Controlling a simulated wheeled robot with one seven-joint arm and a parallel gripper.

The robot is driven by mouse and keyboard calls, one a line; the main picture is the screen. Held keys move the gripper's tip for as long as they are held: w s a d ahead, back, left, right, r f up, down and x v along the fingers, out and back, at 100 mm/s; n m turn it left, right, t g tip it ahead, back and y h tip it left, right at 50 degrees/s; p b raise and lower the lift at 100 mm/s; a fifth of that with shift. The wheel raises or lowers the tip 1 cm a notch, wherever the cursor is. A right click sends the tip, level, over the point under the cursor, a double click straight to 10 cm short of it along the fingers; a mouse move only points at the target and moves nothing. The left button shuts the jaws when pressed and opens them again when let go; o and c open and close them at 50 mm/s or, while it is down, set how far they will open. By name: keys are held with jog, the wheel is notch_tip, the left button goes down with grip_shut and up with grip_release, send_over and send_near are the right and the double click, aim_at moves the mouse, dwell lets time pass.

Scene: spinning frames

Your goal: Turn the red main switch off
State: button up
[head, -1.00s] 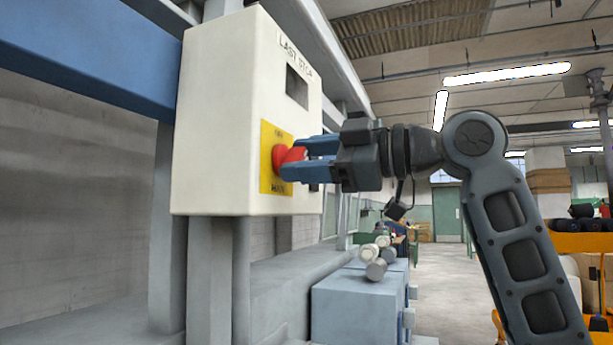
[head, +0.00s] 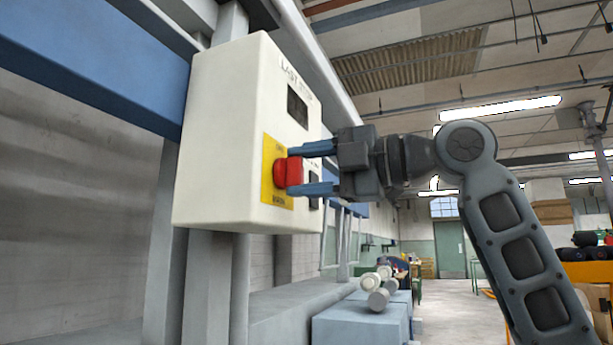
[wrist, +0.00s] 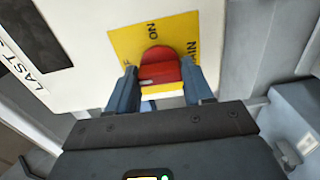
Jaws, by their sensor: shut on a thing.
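The red main switch (head: 289,172) is a rotary knob on a yellow plate (head: 268,191), on the front of a cream box (head: 221,140). My gripper (head: 306,170) reaches it from the right, one blue finger above the knob and one below. In the wrist view, the red switch (wrist: 160,68) sits between the two fingers of my gripper (wrist: 160,88), which is shut on it. A small pale mark shows on the knob's near edge. "ON" is readable on the yellow plate (wrist: 185,28); the other lettering is partly hidden.
A dark window (head: 297,106) and a small dark part (head: 314,190) are on the box front near my fingers. A blue beam (head: 90,70) and grey posts stand behind the box. Pale cylinders (head: 376,290) lie on blue blocks below. Open floor lies beyond.

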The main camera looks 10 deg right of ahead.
jog(key=shift+f, duration=0.1)
dwell(0.3)
jog(key=o, duration=1)
jog(key=shift+o, duration=0.2)
jog(key=shift+s+d, duration=0.1)
jog(key=v, duration=0.7)
jog(key=shift+d, duration=0.2)
jog(key=shift+s, duration=0.15)
